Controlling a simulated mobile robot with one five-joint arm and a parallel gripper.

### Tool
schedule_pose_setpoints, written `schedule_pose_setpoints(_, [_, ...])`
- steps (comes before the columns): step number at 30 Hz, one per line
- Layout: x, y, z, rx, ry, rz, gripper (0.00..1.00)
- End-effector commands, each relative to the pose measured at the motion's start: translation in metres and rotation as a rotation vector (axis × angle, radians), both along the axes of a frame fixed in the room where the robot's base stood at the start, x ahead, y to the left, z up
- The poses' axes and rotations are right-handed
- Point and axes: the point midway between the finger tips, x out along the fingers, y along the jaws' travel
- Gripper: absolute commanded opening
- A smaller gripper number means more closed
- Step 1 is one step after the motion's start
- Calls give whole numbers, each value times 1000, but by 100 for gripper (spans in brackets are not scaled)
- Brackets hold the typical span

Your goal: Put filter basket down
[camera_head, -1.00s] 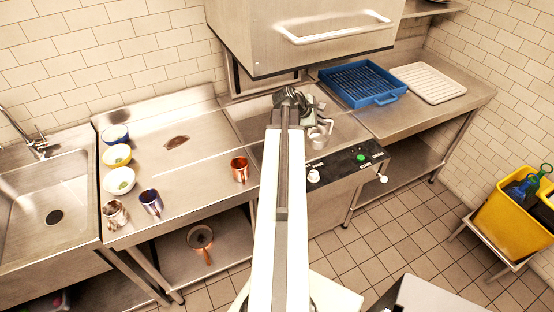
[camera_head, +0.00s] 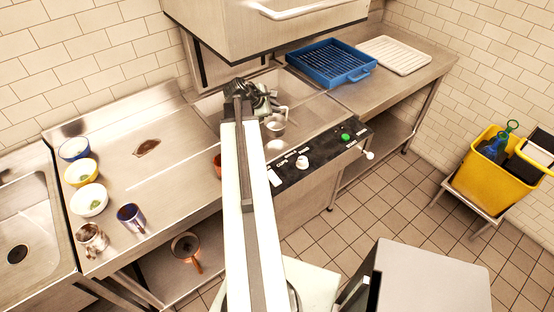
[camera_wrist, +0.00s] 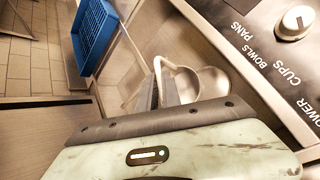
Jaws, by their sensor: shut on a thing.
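The filter basket is a small silver metal cup with a handle; in the head view the basket (camera_head: 274,124) hangs at my gripper (camera_head: 262,100), above the dishwasher's steel bed. In the wrist view the basket (camera_wrist: 205,85) shows just past my gripper's jaws (camera_wrist: 168,95), its pale curved handle between them. My gripper is shut on the basket. The arm hides part of the bed, and I cannot tell whether the basket touches the surface beneath it.
A blue rack (camera_head: 332,62) and a white ribbed tray (camera_head: 396,54) lie on the right counter. The raised steel hood (camera_head: 265,25) hangs behind. A control panel (camera_head: 318,155) runs along the front. Bowls (camera_head: 82,172) and mugs (camera_head: 131,217) stand on the left counter.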

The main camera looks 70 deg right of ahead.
Motion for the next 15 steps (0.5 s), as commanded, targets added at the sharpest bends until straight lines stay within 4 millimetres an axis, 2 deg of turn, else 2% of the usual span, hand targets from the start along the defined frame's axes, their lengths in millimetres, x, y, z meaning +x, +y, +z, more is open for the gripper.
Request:
schedule_pose_setpoints(1, [-1, 0, -16, 0, 1, -1, 0])
schedule_pose_setpoints(3, [-1, 0, -20, 0, 1, -1, 0])
schedule_pose_setpoints(9, [-1, -2, -18, 7, 6, -2, 0])
schedule_pose_setpoints(15, [-1, -5, -12, 134, 92, -2, 0])
